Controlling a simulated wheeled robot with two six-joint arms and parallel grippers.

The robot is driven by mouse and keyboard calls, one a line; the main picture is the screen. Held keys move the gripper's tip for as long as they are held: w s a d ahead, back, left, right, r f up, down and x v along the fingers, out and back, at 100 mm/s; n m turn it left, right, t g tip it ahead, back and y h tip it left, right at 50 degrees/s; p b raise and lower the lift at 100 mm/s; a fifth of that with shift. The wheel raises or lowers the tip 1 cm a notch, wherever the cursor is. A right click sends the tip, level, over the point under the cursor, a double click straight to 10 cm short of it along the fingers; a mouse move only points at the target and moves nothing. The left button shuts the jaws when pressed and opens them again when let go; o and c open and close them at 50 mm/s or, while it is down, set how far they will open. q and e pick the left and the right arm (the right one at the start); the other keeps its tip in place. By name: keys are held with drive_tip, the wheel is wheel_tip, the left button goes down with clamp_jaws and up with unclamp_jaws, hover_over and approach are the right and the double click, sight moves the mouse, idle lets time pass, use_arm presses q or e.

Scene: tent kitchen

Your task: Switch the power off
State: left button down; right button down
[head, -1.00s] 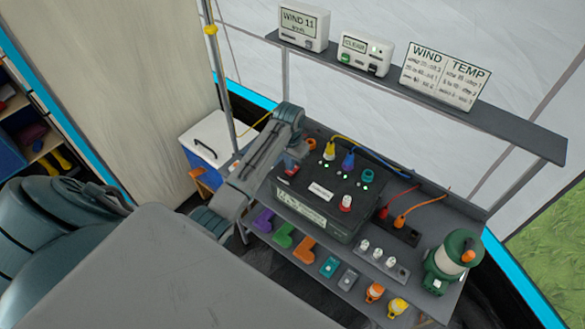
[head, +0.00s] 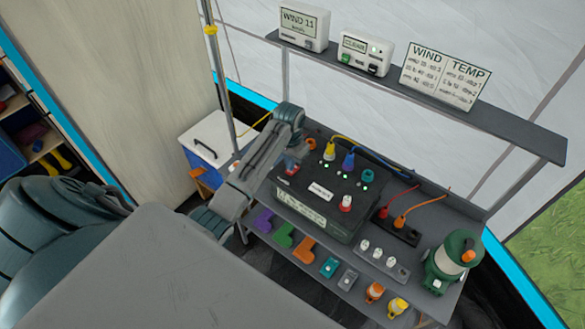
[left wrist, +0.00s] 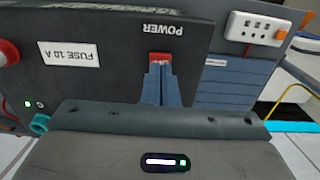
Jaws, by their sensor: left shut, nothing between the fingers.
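The black power box (head: 318,222) stands on the grey shelf unit. It also shows in the left wrist view (left wrist: 110,70), with the word POWER above a red switch (left wrist: 160,57). My left gripper (left wrist: 160,72) is shut and empty, with its fingertips right at the red switch and partly covering it. I cannot tell whether they press on it or which way it is set. In the head view my left gripper (head: 291,164) is at the box's left end, and the arm partly hides that area. Small green lights show on the box top. My right gripper is not in view.
Yellow, blue and teal plugs (head: 348,161) stand up from the box's back. A red and white fuse knob (head: 346,203) is on its top. A green lantern (head: 453,258) stands at the right. A white-lidded cooler (head: 212,140) is at the left. A display shelf (head: 430,100) runs above.

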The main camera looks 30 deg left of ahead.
use_arm(q)
drive_tip(key=shift+f, duration=0.4)
drive_tip(key=shift+f+b, duration=0.35)
drive_tip(key=shift+f, duration=0.25)
idle(0.3)
drive_tip(key=shift+s, duration=0.1)
drive_tip(key=shift+r+p, duration=0.9)
drive_tip(key=shift+r, duration=2.65)
